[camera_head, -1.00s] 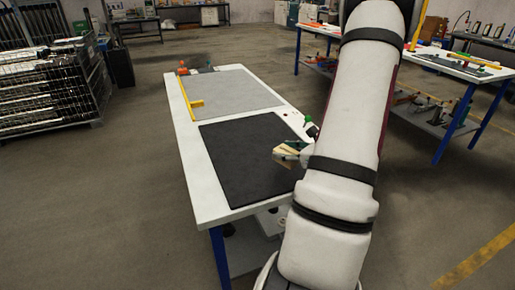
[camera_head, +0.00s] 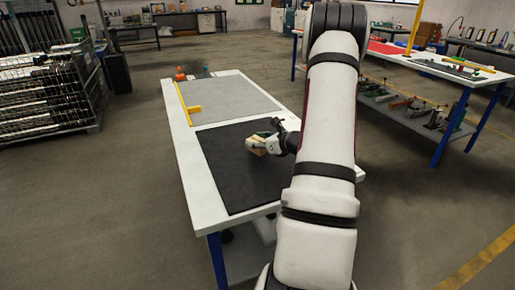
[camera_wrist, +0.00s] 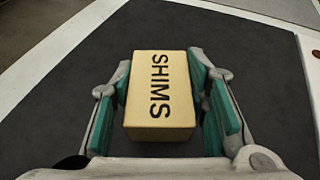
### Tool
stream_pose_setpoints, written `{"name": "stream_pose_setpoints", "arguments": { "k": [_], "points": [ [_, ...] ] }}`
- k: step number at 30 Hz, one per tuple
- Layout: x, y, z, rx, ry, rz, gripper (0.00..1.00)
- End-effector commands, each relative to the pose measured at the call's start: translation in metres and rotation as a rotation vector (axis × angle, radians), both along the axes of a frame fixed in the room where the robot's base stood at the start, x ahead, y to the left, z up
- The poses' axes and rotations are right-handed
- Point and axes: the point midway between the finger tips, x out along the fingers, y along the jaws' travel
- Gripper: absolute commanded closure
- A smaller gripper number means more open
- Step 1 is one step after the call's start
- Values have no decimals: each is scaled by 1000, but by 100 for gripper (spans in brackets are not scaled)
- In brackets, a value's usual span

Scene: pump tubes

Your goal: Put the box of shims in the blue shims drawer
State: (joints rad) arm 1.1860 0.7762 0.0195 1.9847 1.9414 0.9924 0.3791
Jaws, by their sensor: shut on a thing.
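The box of shims (camera_wrist: 160,90) is a pale yellow box with SHIMS in black letters on its top. In the wrist view it sits between the two green finger pads of my gripper (camera_wrist: 165,105), which is shut on it. In the head view the box (camera_head: 256,145) and my gripper (camera_head: 264,141) are over the black mat (camera_head: 230,180) on the white table. The height of the box above the mat is hard to tell. I see no blue shims drawer in either view.
The white table (camera_head: 187,165) also has a grey mat (camera_head: 235,100) with a yellow tool (camera_head: 189,107) at its left side. A wire cage rack (camera_head: 45,95) stands at the left. Another table with blue legs (camera_head: 452,125) stands at the right. Open floor lies left of the white table.

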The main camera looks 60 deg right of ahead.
Motion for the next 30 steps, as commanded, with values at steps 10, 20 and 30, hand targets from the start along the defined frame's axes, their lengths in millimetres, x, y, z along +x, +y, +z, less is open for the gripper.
{"name": "stream_pose_setpoints", "arguments": {
  "k": [10, 20, 30],
  "points": [
    [-1, -1, -22, -1, 0, -2, 89],
    [-1, 0, -25, 1, 1, -1, 39],
    [-1, 0, -23, 1, 1, -1, 39]
  ]
}}
